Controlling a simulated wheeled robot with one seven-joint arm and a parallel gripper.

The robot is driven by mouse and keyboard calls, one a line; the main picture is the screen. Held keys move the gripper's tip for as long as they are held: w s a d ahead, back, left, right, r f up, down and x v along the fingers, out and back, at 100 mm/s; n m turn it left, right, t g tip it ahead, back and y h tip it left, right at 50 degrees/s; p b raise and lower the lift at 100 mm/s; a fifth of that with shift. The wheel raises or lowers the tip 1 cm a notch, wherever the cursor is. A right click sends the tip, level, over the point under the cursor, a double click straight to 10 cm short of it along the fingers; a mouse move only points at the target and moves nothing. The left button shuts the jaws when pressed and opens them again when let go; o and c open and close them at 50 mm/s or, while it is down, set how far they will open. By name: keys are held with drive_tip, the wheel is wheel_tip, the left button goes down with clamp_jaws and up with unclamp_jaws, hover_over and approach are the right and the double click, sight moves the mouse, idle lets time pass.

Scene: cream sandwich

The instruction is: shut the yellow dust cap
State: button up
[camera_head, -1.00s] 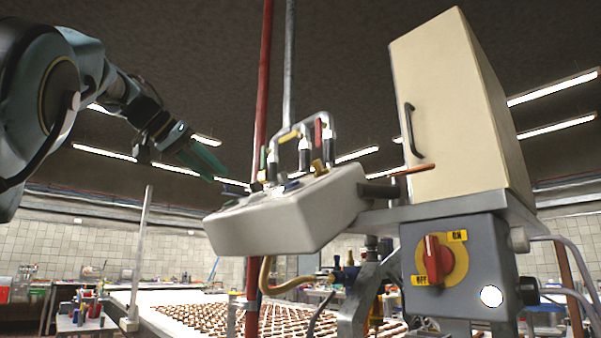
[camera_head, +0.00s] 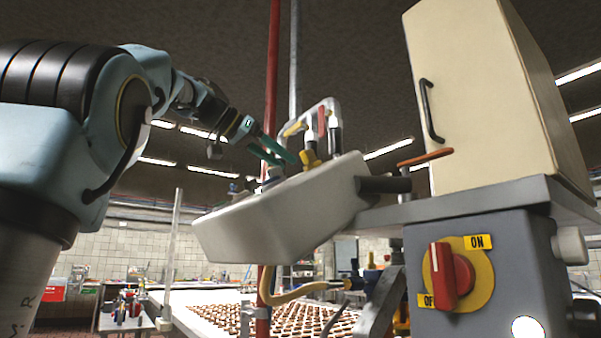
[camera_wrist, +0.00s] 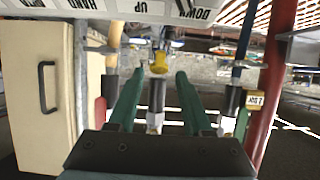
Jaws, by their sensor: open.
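The yellow dust cap (camera_head: 311,158) is on the sloping pale grey box (camera_head: 275,223) in the head view. In the wrist view the yellow cap (camera_wrist: 159,63) lies just beyond my fingertips, near the middle between them. Whether it stands open or closed is too small to tell. My gripper (camera_head: 287,159) has two green fingers, apart and empty, just left of the cap in the head view. The open fingers also show in the wrist view (camera_wrist: 160,74). I cannot tell if a finger touches the cap.
Black-and-silver connectors (camera_wrist: 156,103) with bent grey pipes (camera_head: 330,103) stand close around my fingers. A cream cabinet (camera_head: 480,95), an orange-handled lever (camera_head: 425,158) and a red switch (camera_head: 450,275) are to the right. A red pole (camera_head: 272,75) rises behind.

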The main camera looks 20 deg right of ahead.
drive_tip(key=x, duration=0.6)
drive_tip(key=shift+p, duration=0.35)
drive_tip(key=shift+f, duration=0.1)
drive_tip(key=shift+c, duration=0.2)
drive_tip(key=shift+a, duration=0.1)
clamp_jaws()
idle(0.7)
